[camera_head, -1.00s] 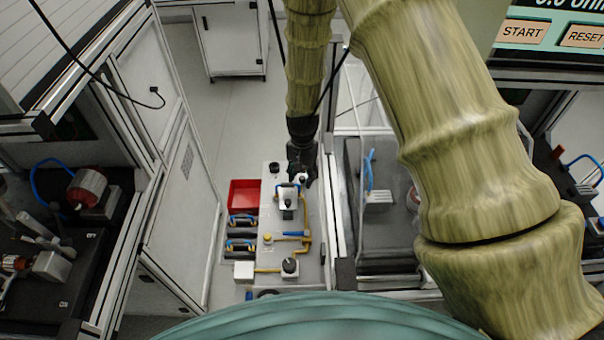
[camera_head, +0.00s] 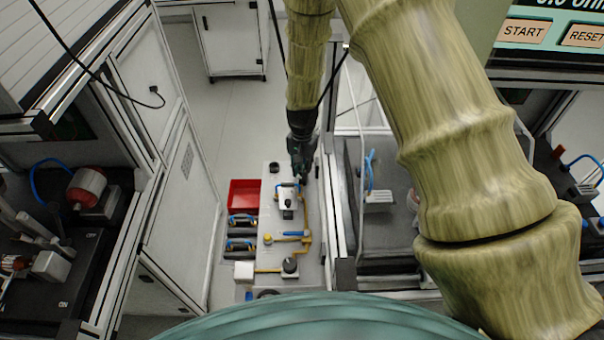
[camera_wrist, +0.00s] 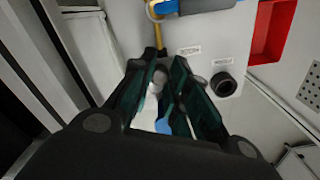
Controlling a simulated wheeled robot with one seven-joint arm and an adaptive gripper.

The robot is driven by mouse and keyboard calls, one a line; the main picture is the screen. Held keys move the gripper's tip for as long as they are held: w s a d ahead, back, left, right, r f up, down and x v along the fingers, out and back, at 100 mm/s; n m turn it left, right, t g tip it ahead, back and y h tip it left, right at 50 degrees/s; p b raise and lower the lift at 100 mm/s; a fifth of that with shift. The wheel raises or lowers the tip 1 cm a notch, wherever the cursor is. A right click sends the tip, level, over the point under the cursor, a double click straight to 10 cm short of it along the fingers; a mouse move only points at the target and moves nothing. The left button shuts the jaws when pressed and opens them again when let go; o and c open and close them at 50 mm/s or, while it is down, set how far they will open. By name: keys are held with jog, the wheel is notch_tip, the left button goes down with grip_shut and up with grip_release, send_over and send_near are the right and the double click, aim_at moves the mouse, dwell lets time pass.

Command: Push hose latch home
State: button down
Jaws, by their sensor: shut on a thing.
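My gripper (camera_head: 301,172) points down at the far right part of a light grey bench panel (camera_head: 300,275), beside a white fixture (camera_head: 289,197) with a blue part at its top. In the wrist view its dark green fingers (camera_wrist: 166,100) are close together on a small whitish piece (camera_wrist: 160,78). The fingers hide most of this piece, and I cannot tell whether it is the hose latch. Blue shows between the lower fingers. A yellow hose (camera_wrist: 158,38) runs up from behind the fingertips to a ring beside a blue and grey bar (camera_wrist: 200,5).
A black round knob (camera_wrist: 222,85) stands on the panel near the fingers. A red bin (camera_head: 244,195) and blue-handled dark items (camera_head: 241,245) are left of the panel. A grey frame post borders its right side. A yellow pipe (camera_head: 305,230) lies nearer me.

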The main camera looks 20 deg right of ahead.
jog(key=shift+w+d, duration=0.1)
jog(key=shift+w, duration=0.2)
jog(key=c, duration=1.3)
grip_release()
jog(key=shift+r, duration=0.15)
notch_tip(320, 180, up, 12)
jog(key=shift+f, duration=0.15)
